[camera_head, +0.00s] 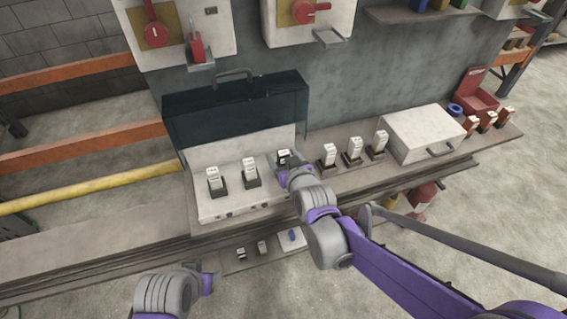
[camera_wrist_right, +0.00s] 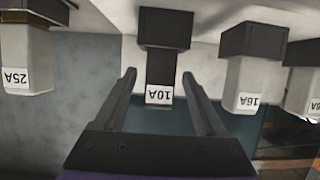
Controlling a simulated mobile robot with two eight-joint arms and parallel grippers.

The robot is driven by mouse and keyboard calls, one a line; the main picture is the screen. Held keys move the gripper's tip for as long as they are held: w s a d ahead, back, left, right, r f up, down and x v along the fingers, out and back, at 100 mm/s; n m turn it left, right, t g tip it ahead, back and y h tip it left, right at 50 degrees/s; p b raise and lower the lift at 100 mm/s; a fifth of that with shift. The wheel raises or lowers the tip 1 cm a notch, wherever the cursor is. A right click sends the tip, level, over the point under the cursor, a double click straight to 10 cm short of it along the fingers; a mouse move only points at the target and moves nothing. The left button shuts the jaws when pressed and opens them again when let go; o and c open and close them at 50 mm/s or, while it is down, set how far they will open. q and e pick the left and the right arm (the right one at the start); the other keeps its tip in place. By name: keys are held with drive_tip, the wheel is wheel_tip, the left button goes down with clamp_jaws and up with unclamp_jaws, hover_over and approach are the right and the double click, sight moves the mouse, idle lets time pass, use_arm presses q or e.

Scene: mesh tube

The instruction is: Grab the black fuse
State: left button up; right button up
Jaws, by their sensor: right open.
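The black fuse (camera_wrist_right: 162,66) has a dark body, a dark upper block and a white "10A" label that appears upside down in the right wrist view. It sits in the white panel below the dark case, at the right end of the row, and is partly covered by my right gripper in the head view (camera_head: 284,155). My right gripper (camera_wrist_right: 159,77) is open, with one finger on each side of the fuse in the picture. I cannot tell whether either finger touches it. My left arm is at the bottom of the head view, and the jaws of my left gripper (camera_head: 212,282) are not clear.
White fuses stand close on both sides: a "25A" one (camera_wrist_right: 25,60) and a "16A" one (camera_wrist_right: 247,82). The white panel (camera_head: 215,208) holds the row; the dark case (camera_head: 235,110) rises behind. A white box (camera_head: 425,133) stands on the bench to the right.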

drive_tip(key=x, duration=0.2)
drive_tip(key=shift+w+f, duration=0.2)
drive_tip(key=shift+w, duration=0.1)
clamp_jaws()
